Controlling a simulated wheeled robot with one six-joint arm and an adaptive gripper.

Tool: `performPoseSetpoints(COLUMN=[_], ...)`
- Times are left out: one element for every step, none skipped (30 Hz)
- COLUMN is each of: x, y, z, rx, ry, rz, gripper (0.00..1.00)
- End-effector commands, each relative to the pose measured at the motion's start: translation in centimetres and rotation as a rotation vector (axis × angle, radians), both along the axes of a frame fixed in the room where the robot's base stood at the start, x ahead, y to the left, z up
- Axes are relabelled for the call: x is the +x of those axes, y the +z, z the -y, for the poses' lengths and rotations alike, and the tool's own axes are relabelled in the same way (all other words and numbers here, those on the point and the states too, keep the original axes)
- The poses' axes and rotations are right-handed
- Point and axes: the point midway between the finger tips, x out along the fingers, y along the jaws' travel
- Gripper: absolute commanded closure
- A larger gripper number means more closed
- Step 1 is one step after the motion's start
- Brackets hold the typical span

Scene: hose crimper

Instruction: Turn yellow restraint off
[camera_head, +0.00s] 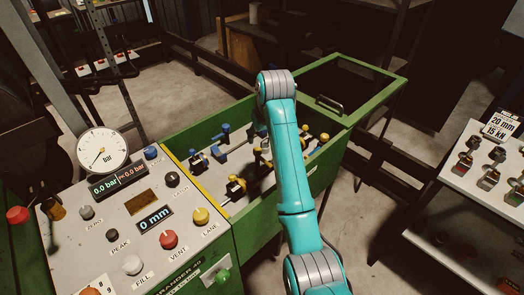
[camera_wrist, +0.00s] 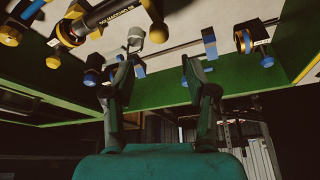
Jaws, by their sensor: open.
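Several yellow and blue restraint pieces stand in the green trough. In the head view, a yellow-knobbed one (camera_head: 236,187) is at the near left and a yellow knob (camera_head: 324,138) is at the right. I cannot tell which is the yellow restraint. In the wrist view, yellow knobs (camera_wrist: 75,11) sit at upper left beside a dark hose-like cylinder (camera_wrist: 110,13).
The control panel (camera_head: 110,225) with gauge (camera_head: 102,151) and knobs adjoins the trough at left. The trough's green wall (camera_head: 264,215) runs along the near side. An open green frame (camera_head: 372,72) is at its far end. A shelf (camera_head: 497,155) with fittings stands at right.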

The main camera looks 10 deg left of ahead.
Motion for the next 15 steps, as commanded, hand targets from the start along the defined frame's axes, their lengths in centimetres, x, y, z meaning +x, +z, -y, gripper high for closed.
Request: performPoseSetpoints(x=[0.2, 0.3, 0.5, 0.7, 0.9, 1.1, 1.3, 1.5, 1.7, 1.9, 2.1, 2.3, 2.5, 2.6, 2.8], y=[-0.7, -1.1, -1.7, -2.1, -2.6, -3.3, -3.8, -4.3, -4.9, -5.4, -5.9, -6.5, -6.9, -7.2, -7.7], z=[-0.1, -0.1, -0.2, -0.3, -0.4, -0.5, -0.6, -0.7, -0.9, -1.0, -1.1, -1.2, -1.3, -1.3, -1.4], rx=[-0.001, -0.001, -0.001, -0.001, -0.001, -0.001, -0.001, -0.001, -0.001, 0.000, -0.001, -0.001, -0.001, -0.001, -0.001], ry=[0.000, 0.000, 0.000, 0.000, 0.000, 0.000, 0.000, 0.000, 0.001, 0.000, 0.001, 0.001, 0.001, 0.001, 0.001], rz=[-0.002, -0.002, -0.003, -0.002, -0.002, -0.002, -0.002, -0.002, -0.001, -0.001, 0.001, -0.001, 0.001, 0.001, 0.001], gripper=[0.43, 0.43, 0.43, 0.43, 0.43, 0.43, 0.43, 0.43, 0.43, 0.43, 0.43, 0.43, 0.43, 0.43, 0.43])
